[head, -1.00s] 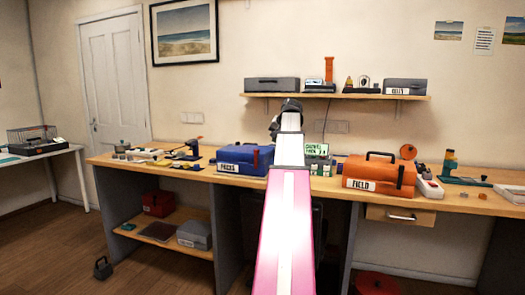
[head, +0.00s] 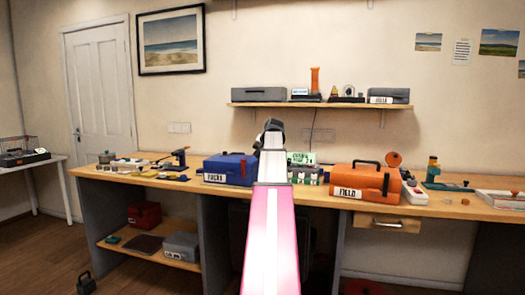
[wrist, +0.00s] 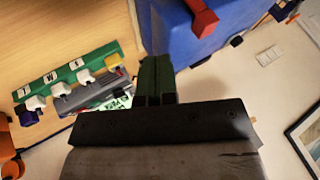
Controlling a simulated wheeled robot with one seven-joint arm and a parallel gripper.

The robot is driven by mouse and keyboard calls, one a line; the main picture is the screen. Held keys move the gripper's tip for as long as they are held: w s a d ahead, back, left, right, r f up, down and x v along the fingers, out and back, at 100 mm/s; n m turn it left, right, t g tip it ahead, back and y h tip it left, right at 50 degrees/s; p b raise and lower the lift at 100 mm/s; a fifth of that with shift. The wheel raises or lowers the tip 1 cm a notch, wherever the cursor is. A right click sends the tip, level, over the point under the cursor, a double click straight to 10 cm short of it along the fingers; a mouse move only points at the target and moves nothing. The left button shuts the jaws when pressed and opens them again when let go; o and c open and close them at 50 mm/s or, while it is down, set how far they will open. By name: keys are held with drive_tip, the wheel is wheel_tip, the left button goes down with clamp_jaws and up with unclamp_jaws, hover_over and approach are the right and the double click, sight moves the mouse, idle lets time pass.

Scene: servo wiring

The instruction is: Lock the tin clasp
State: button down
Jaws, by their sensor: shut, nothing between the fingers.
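No thing here is plainly marked as the tin, and no clasp can be made out. A blue box (head: 229,168) with a white label stands on the bench, left of my arm in the head view. An orange box (head: 366,181) labelled FIELD, with a black handle, stands to the right. My gripper (head: 272,126) is raised in front of the wall between them, its fingertips too small to make out there. In the wrist view my gripper (wrist: 155,78) is shut and empty. The blue box (wrist: 230,22) with a red part (wrist: 202,20) is beyond the fingers, apparently apart.
A green rack (wrist: 66,78) with white plugs and a grey unit (wrist: 85,97) sit on the bench near the gripper. A wall shelf (head: 318,104) carries grey boxes (head: 259,94). Small tools crowd the bench's left end.

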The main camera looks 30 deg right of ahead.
sight(244, 160)
drive_tip(key=w, duration=0.1)
drive_tip(key=w+a+f, duration=0.1)
drive_tip(key=w+f, duration=0.1)
drive_tip(key=w, duration=0.1)
drive_tip(key=shift+a+f, duration=0.2)
drive_tip(key=shift+a, duration=0.2)
drive_tip(key=shift+w+a, duration=0.4)
drive_tip(key=shift+a, duration=0.05)
drive_tip(key=shift+w+a, duration=0.9)
drive_tip(key=shift+w, duration=0.15)
